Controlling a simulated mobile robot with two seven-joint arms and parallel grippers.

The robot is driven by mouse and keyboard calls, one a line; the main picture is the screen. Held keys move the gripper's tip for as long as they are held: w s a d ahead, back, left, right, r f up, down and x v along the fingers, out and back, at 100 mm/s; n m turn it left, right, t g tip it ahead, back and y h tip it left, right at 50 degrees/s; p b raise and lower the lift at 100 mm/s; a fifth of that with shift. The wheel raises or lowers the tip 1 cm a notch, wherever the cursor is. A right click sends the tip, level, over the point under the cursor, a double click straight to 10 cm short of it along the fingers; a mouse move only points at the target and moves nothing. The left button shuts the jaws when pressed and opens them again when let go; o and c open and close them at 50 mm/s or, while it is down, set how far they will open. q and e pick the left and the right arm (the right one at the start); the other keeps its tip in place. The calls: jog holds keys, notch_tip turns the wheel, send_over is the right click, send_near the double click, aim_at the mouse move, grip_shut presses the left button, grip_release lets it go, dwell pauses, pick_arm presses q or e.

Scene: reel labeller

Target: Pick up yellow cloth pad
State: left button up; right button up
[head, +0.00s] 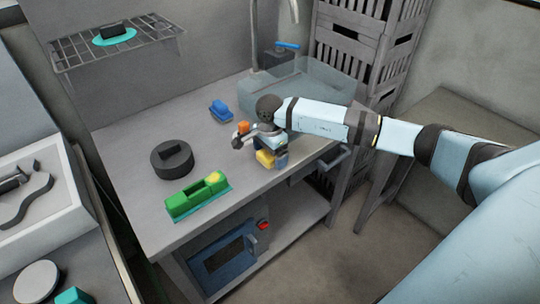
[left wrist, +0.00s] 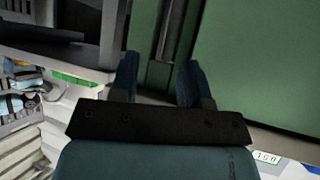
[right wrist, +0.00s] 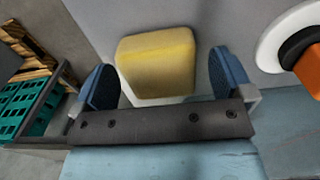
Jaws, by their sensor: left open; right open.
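The yellow cloth pad (right wrist: 157,62) is a soft, rounded block lying on the grey table. In the right wrist view it sits between and just beyond the two blue fingers of my right gripper (right wrist: 163,85). The fingers are open, and I see a gap on each side of the pad. In the head view the pad (head: 265,158) is partly hidden by my right gripper (head: 270,160), near the table's front right edge. My left gripper (left wrist: 160,80) is open and empty in the left wrist view, in front of green and dark surfaces. It is not in the head view.
A white ring with an orange and black part (right wrist: 300,50) lies close to the right of my right gripper. On the table (head: 135,150) are a black round object (head: 172,160), a green block (head: 195,196), a blue object (head: 221,111) and a clear bin (head: 315,85).

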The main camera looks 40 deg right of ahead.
jog(key=c, duration=1)
jog(key=shift+r, duration=0.15)
notch_tip(320, 180, up, 20)
jog(key=shift+b, duration=0.45)
